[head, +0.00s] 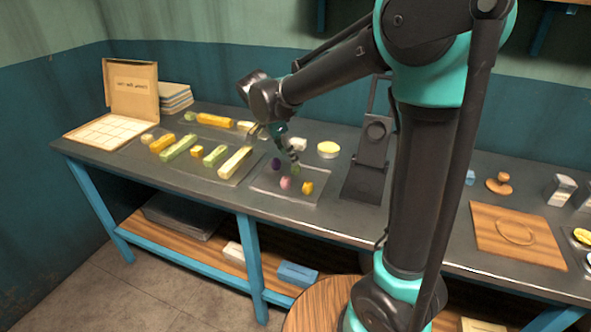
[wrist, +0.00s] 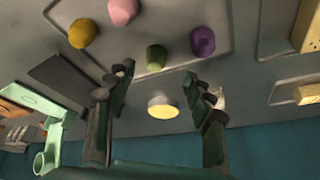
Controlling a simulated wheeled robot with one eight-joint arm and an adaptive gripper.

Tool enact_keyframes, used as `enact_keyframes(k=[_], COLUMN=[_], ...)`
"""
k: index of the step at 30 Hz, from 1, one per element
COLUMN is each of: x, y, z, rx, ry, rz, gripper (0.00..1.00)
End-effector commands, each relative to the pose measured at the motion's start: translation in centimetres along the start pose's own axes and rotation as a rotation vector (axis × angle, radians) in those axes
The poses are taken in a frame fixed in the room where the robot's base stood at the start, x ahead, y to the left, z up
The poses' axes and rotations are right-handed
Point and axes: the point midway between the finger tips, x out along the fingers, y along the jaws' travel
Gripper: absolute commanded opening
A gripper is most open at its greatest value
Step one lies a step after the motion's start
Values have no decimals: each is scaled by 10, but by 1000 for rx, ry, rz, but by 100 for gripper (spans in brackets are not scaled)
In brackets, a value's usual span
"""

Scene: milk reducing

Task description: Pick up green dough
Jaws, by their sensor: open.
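The green dough (wrist: 156,57) is a small rounded lump on a flat clear tray (wrist: 185,18). In the wrist view it appears in the gap between the fingertips, a little beyond them. In the head view the green dough (head: 295,169) shows close under the fingers, partly hidden. My gripper (wrist: 157,76) is open and empty, with one finger on each side of the picture. In the head view my gripper (head: 290,155) hangs over the back part of the tray. I cannot tell the exact height above the dough.
Purple (head: 276,163), pink (head: 285,183) and yellow (head: 307,187) dough lumps share the tray. A pale yellow round container (head: 328,149) stands behind it. A dark metal press (head: 370,160) stands at the right. A board with several dough bars (head: 180,148) lies left.

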Motion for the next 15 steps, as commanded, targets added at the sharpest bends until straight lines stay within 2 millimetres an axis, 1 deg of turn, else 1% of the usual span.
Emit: enact_keyframes(k=[5, 11, 15], x=[10, 36, 52], y=[1, 7, 7], z=[1, 4, 3], rx=[-1, 0, 1], ry=[0, 0, 0], rz=[0, 0, 1], gripper=[53, 53, 53])
